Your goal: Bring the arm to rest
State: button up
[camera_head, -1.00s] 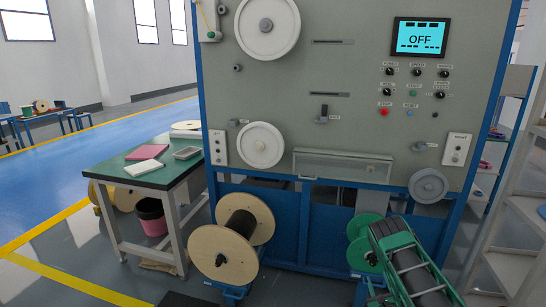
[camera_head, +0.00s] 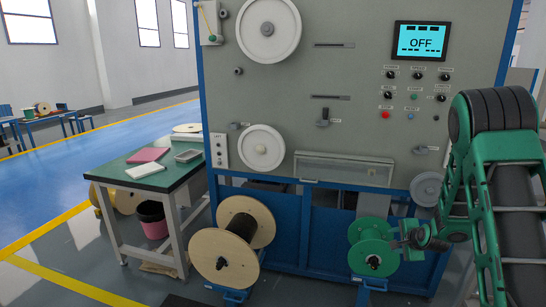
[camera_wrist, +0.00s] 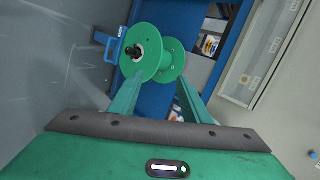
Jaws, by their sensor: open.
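My arm rises at the right of the head view, with its green and black elbow (camera_head: 495,110) in front of the machine's right side. My gripper (camera_head: 402,245) shows small beside the green spool (camera_head: 368,232) at the lower right of the machine. In the wrist view my gripper (camera_wrist: 158,80) is open, its two green fingers apart with nothing held between them. The green spool also shows in the wrist view (camera_wrist: 138,66), beyond the fingertips. In the head view I cannot tell how far the fingers are from the spool.
The grey machine panel (camera_head: 350,70) has a screen (camera_head: 420,41) reading OFF. A wooden spool with dark cable (camera_head: 225,255) stands at the machine's foot. A green-topped table (camera_head: 160,172) stands left.

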jog(key=s+d+r+n+g, duration=0.1)
jog(key=s+r+n+g, duration=0.2)
jog(key=s+r, duration=0.6)
jog(key=s+r+n+g, duration=0.2)
jog(key=s+r+n, duration=0.2)
jog(key=s, duration=0.9)
jog(key=s+a+r+n+g, duration=0.1)
jog(key=s+r, duration=0.1)
jog(key=s, duration=0.7)
jog(key=s+a+r+n+g, duration=0.2)
jog(key=s, duration=0.7)
jog(key=s+a+r+n+g, duration=0.1)
jog(key=s+r, duration=0.1)
jog(key=s, duration=0.6)
jog(key=shift+s+a+n+g+y, duration=0.3)
jog(key=shift+s+g+y, duration=0.1)
